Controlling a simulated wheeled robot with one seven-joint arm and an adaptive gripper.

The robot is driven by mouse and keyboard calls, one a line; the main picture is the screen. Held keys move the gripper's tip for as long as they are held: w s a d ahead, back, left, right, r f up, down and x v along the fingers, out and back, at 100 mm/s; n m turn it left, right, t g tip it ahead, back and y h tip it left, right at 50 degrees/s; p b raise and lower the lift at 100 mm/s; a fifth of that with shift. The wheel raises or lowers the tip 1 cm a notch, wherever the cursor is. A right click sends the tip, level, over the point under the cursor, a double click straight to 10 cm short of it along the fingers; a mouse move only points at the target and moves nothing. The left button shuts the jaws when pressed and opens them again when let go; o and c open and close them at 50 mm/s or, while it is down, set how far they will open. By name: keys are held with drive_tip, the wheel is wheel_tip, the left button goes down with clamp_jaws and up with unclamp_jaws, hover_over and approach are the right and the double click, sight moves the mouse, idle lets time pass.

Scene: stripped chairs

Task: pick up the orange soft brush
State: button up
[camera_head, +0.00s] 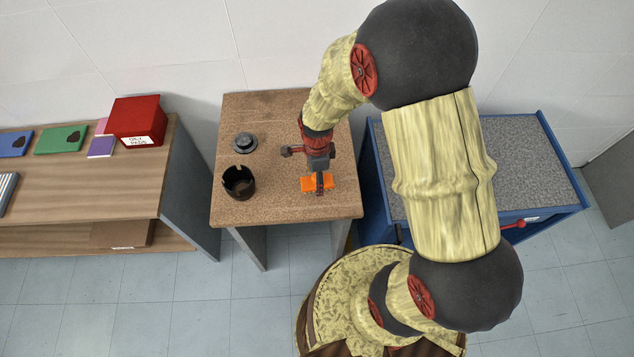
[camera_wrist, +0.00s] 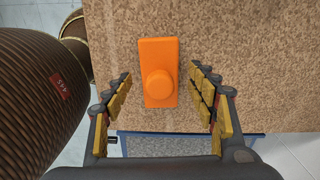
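The orange soft brush (camera_wrist: 158,62) lies on the cork-topped table in the wrist view, a rectangular block with a round knob on its upper face. In the head view the orange brush (camera_head: 309,184) is near the table's front right, partly hidden by my gripper (camera_head: 319,180). In the wrist view my gripper (camera_wrist: 160,88) is open, with one finger to the left of the brush and one to the right. Both fingers are apart from the brush, with gaps on either side. How high the fingertips are above the table is hard to tell.
The cork-topped table (camera_head: 277,130) also holds a black notched cup (camera_head: 239,182) and a dark round object (camera_head: 244,143) to the left. A wooden bench (camera_head: 80,185) with a red box (camera_head: 136,121) stands further left; a blue-framed grey-topped unit (camera_head: 530,165) stands right.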

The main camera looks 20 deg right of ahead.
drive_tip(key=shift+c, duration=1.4)
drive_tip(key=c, duration=0.9)
drive_tip(key=shift+r, duration=0.1)
drive_tip(key=shift+r, duration=0.25)
drive_tip(key=r, duration=0.1)
drive_tip(key=r+p, duration=0.1)
drive_tip(key=r, duration=0.1)
drive_tip(key=shift+s+d+r, duration=0.15)
drive_tip(key=shift+s+d, duration=0.05)
drive_tip(key=s+d+r, duration=0.2)
drive_tip(key=s+r, duration=0.1)
drive_tip(key=s+d+r+p, duration=0.1)
drive_tip(key=s+d+r, duration=0.2)
drive_tip(key=s, duration=0.1)
drive_tip(key=s+d+r+p, duration=0.1)
drive_tip(key=s+d+r, duration=0.2)
drive_tip(key=shift+s+d, duration=0.15)
drive_tip(key=shift+s, duration=0.2)
